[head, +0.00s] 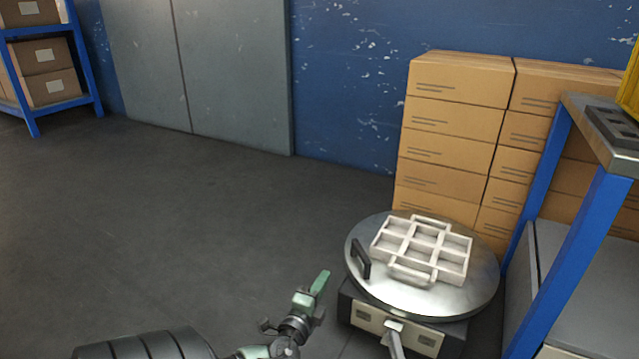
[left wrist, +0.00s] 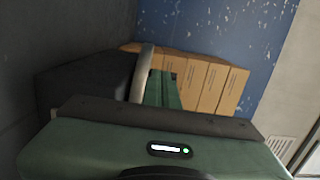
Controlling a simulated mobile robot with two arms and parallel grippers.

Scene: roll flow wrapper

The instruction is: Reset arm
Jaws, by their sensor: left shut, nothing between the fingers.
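My left gripper (head: 318,283) is at the lower middle of the head view, green and shut, with nothing held. It is over the floor, to the left of the round metal turntable (head: 420,302) and apart from it. In the left wrist view the green fingers (left wrist: 162,90) show close together. My right gripper is not in view. A white tray with several compartments (head: 404,240) and two handles sits empty on the turntable. A black handle (head: 360,260) stands at the turntable's left side.
Stacked cardboard boxes (head: 452,125) stand behind the turntable, against a blue wall. A blue-framed table (head: 585,240) is at the right edge. A blue shelf with boxes (head: 88,60) stands far left. The grey floor (head: 200,220) at left is clear.

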